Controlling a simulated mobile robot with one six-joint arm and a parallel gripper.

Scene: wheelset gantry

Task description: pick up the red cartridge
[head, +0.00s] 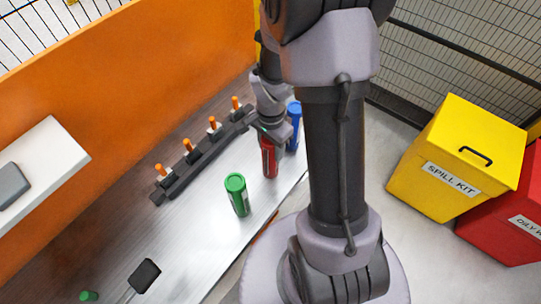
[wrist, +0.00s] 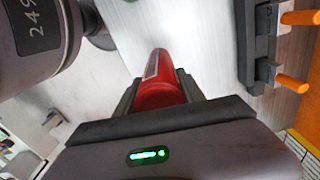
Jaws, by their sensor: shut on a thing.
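The red cartridge (head: 269,160) is at the right part of the metal bench in the head view, below my gripper (head: 268,136). In the wrist view the red cartridge (wrist: 161,82) lies between the two dark fingers of my gripper (wrist: 160,88), which are shut on it. Its upper end is hidden by my gripper in the head view. I cannot tell whether its lower end touches the bench.
A green cartridge (head: 237,195) stands on the bench (head: 200,225) nearby. A blue cartridge (head: 294,125) is just behind and right of the red one. A dark rack (head: 190,160) with several orange-tipped pegs runs along the left. A yellow spill kit bin (head: 430,150) stands right.

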